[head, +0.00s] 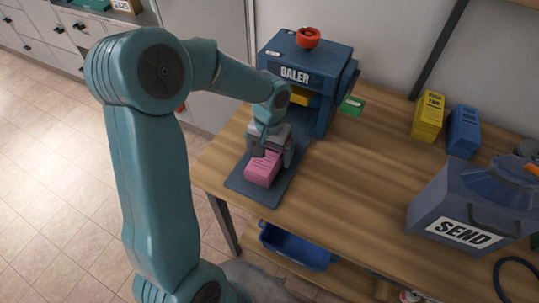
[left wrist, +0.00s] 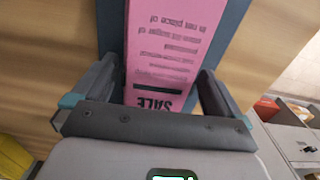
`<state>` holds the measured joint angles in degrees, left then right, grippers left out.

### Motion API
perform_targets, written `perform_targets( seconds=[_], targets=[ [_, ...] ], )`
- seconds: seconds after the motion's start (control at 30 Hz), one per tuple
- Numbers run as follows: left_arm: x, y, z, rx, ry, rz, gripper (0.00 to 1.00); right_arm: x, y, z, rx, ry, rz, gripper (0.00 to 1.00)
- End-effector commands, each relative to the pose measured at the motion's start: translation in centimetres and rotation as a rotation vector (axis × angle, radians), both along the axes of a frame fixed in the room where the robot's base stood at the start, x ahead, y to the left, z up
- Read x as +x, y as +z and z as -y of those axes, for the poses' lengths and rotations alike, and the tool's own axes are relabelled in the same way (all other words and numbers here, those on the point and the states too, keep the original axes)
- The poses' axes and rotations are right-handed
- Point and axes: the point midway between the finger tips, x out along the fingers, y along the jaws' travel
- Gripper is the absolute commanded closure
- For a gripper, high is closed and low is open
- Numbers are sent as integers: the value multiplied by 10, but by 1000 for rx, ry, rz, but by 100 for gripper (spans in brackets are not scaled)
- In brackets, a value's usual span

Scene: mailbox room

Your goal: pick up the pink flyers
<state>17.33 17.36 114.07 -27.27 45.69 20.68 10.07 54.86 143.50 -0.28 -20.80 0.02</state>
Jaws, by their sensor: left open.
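The pink flyers (head: 263,168) are a pink stack lying on the dark blue tray of the baler (head: 292,70), at the left end of the wooden table. In the left wrist view the top flyer (left wrist: 163,50) shows printed lines and the word SALE. My left gripper (head: 270,158) is over the stack, pointing down. In the left wrist view its two fingers (left wrist: 155,92) stand apart, one on each side of the flyers. I cannot tell whether they touch the stack. My right gripper does not show.
A yellow stack (head: 428,116) and a blue stack (head: 463,131) stand at the back right of the table. A SEND box (head: 470,205) is at the right. A green item (head: 351,105) is beside the baler. The table's middle (head: 350,165) is clear. A blue bin (head: 298,247) sits below.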

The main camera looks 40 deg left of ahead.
Motion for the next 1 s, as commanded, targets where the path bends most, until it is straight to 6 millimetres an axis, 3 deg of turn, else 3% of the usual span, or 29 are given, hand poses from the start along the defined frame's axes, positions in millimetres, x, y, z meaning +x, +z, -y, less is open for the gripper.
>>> perform_targets(
  seconds=[0.17,0.3,0.4,0.77,1.0],
  targets=[
    [0,0,0,0,0,0,0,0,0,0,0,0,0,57],
    [0,0,0,0,0,0,46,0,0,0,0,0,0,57],
    [0,0,0,0,0,0,74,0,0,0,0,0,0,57],
    [0,3,0,1,-1,0,74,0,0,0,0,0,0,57],
    [1,38,0,2,-1,7,74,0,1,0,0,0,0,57]
  ],
)
